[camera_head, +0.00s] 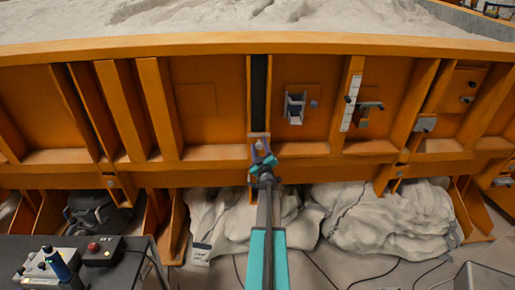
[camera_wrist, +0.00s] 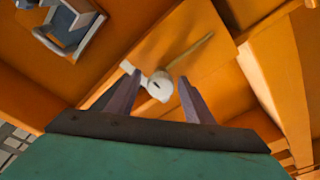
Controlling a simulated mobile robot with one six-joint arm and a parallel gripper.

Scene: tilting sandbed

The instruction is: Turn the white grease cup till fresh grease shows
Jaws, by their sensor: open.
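A small white piece sticks out from the cup toward the left finger. A thin yellowish strand or rod runs from near the cup up to the right; I cannot tell if it is grease. In the head view my gripper (camera_head: 263,160) is at the lower beam, below the dark vertical strip.
Orange ribs stand out on both sides. Pale lumpy sacks (camera_head: 385,220) lie below. A control bench (camera_head: 120,255) stands at lower left.

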